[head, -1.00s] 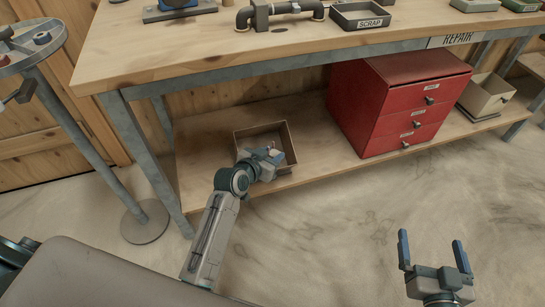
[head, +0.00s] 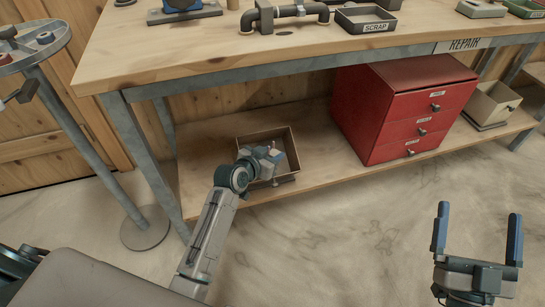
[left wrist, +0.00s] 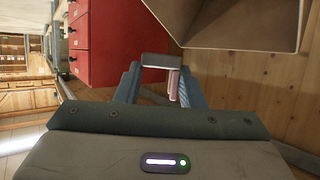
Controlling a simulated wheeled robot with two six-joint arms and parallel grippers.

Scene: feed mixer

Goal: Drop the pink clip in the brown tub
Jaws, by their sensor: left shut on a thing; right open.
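The brown tub (head: 293,148) stands open on the lower shelf under the workbench, and it shows at the top of the left wrist view (left wrist: 235,25). My left gripper (head: 274,154) overlaps the tub in the head view. In the left wrist view its fingers are shut on the pink clip (left wrist: 173,86), with the tub's wall just past the fingertips. The clip is mostly hidden in the head view. I cannot tell how high it is above the tub. My right gripper (head: 477,218) is open and empty over the floor at the lower right.
A red drawer cabinet (head: 400,115) stands right of the tub on the shelf, with a cream bin (head: 490,105) beyond it. The workbench top (head: 330,55) overhangs the shelf. A round stand (head: 145,228) is at the left. Bare shelf lies between tub and cabinet.

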